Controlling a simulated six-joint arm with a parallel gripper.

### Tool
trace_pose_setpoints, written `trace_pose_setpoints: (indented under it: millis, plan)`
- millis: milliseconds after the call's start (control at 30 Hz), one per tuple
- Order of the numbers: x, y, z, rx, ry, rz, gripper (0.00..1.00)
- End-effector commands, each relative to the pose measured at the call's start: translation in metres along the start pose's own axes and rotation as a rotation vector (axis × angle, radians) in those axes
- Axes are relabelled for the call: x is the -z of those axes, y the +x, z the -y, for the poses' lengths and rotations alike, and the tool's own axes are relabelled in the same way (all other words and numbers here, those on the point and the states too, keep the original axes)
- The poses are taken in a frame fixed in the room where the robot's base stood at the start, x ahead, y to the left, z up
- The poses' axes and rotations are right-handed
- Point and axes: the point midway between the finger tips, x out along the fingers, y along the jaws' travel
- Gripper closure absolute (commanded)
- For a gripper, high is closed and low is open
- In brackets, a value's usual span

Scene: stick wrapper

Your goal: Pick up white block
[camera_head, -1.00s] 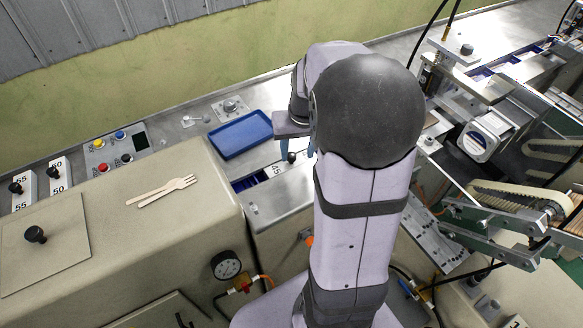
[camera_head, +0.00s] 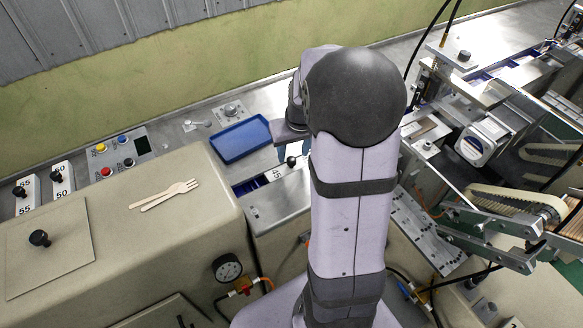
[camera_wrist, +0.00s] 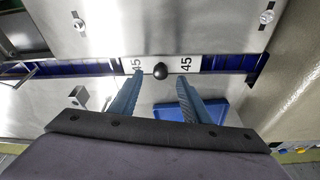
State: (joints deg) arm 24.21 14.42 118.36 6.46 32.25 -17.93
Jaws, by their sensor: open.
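The white block (camera_wrist: 188,64) is marked 45 on both sides of a black knob (camera_wrist: 160,71) and sits in a dark blue slot in the metal surface. In the head view the white block (camera_head: 273,175) is partly hidden by my arm, with its black knob showing. My gripper (camera_wrist: 160,79) is open, its two blue fingers apart and pointing toward the block. In the wrist view the knob shows between the fingertips, and nothing is held. I cannot tell the height between fingertips and knob. In the head view my gripper (camera_head: 294,150) is partly hidden behind the arm.
A blue tray (camera_head: 240,139) lies behind the slot. Two other white blocks with black knobs, marked 55 (camera_head: 27,207) and 50 (camera_head: 63,186), stand at the far left. Machinery (camera_head: 500,200) fills the right.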

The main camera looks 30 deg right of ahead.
Motion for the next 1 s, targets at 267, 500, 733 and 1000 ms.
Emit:
trace_pose_setpoints:
  millis: [267, 500, 733, 1000]
  plan:
    - [-0.002, 0.029, 0.001, 0.001, 0.000, 0.003, 0.57]
    - [-0.001, 0.038, 0.001, 0.000, 0.000, -0.001, 0.57]
    - [-0.001, 0.038, 0.001, 0.000, 0.000, -0.001, 0.74]
    - [-0.001, 0.037, 0.001, -0.001, 0.000, -0.002, 1.00]
